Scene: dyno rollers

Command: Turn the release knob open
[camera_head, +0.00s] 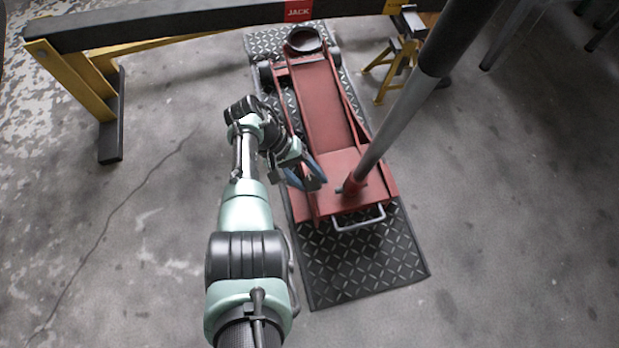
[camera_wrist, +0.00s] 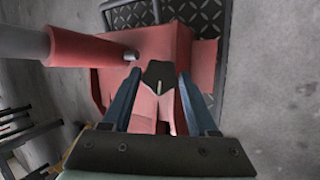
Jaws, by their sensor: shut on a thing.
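The red floor jack (camera_head: 325,105) lies on a dark tread mat, with its long handle (camera_head: 400,110) rising to the upper right. The release knob (camera_wrist: 160,76) is a dark, angular piece with a thin pale line, seen over the jack's red body in the wrist view. My gripper (camera_wrist: 160,74) has its two blue fingers on either side of the knob, shut on it. In the head view my gripper (camera_head: 306,180) reaches the left side of the jack's handle end. The knob is partly hidden by the fingers there, and its turn angle is hard to read.
The handle's red socket (camera_head: 352,186) stands close to the right of my gripper. A metal carry bar (camera_head: 358,219) sits at the jack's near end. A dark beam on yellow legs (camera_head: 75,78) crosses behind, and a yellow stand (camera_head: 403,50) is at right. Floor left is clear.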

